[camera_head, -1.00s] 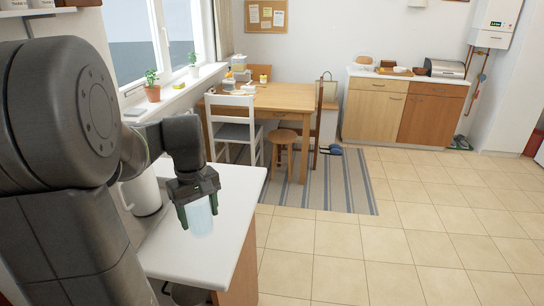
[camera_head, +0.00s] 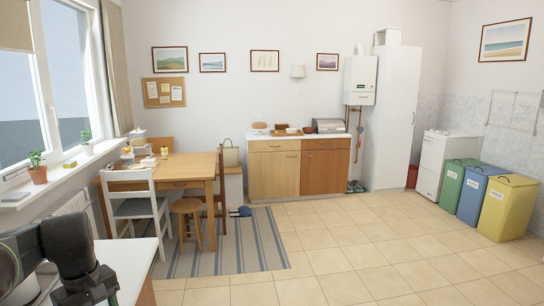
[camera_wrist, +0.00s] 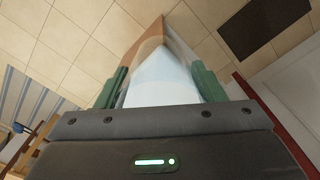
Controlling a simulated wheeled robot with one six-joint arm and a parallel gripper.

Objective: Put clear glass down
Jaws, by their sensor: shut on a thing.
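The clear glass (camera_wrist: 158,88) sits between the green-padded fingers of my gripper (camera_wrist: 160,70) in the wrist view, which is shut on it. Through and beyond the glass I see a pale surface and a wooden panel. In the head view my gripper (camera_head: 86,290) is at the bottom left, partly cut off by the frame, at the white countertop (camera_head: 132,262). The glass cannot be made out in that view. I cannot tell whether its base touches the countertop.
A wooden dining table (camera_head: 196,168) with a white chair (camera_head: 134,210) and a stool (camera_head: 187,207) stands beyond the counter. A wooden cabinet (camera_head: 275,174) is at the back wall. Colored bins (camera_head: 505,207) stand at right. The tiled floor (camera_head: 350,250) is clear.

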